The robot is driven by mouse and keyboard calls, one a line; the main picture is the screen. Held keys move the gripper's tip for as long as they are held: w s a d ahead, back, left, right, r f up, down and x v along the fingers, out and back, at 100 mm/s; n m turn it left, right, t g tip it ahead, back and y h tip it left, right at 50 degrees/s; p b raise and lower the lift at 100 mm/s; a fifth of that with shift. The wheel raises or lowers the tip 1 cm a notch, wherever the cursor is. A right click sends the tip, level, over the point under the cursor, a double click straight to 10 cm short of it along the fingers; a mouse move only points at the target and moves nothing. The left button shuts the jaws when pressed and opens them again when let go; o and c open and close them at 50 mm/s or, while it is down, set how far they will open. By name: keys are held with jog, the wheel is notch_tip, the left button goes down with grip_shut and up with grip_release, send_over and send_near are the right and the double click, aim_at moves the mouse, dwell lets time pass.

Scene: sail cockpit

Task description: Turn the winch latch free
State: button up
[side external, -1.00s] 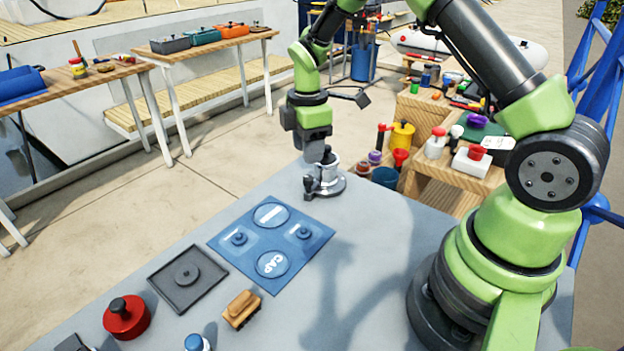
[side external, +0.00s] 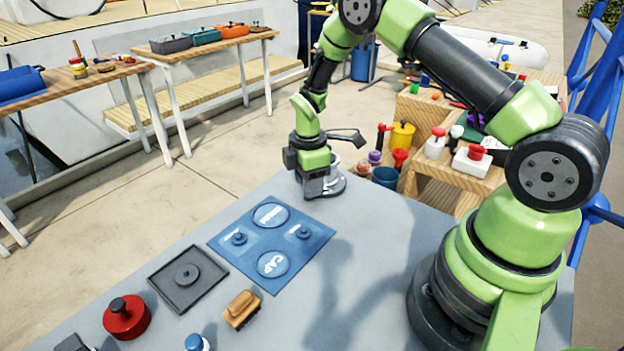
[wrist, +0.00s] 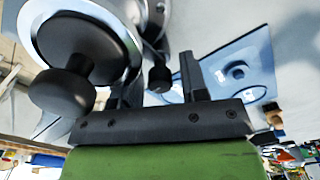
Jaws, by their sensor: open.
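The winch (side external: 337,184) is a silver, round-based fitting at the far edge of the grey table, partly hidden behind my gripper (side external: 312,194). In the wrist view the winch (wrist: 112,18) fills the upper left, with a large dark round knob (wrist: 62,92) jutting toward the camera. A small dark knob on a short stem, apparently the latch (wrist: 160,78), shows between the two fingers of my gripper (wrist: 158,80). My gripper is open with its fingers on either side of this knob. I cannot tell whether either finger touches it.
A blue mat (side external: 256,256) with round discs and small knobs lies nearer on the table. A dark square tray (side external: 207,290), a red knobbed pot (side external: 127,322) and a wooden brush (side external: 242,309) are at the front left. A wooden bench (side external: 446,170) with containers stands beyond the table.

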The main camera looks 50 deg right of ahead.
jog(key=c, duration=0.7)
jog(key=shift+f+n, duration=0.1)
jog(key=shift+n, duration=2.1)
jog(key=n, duration=0.4)
jog(key=n, duration=0.4)
jog(key=shift+d+n, duration=0.1)
jog(key=shift+n, duration=0.3)
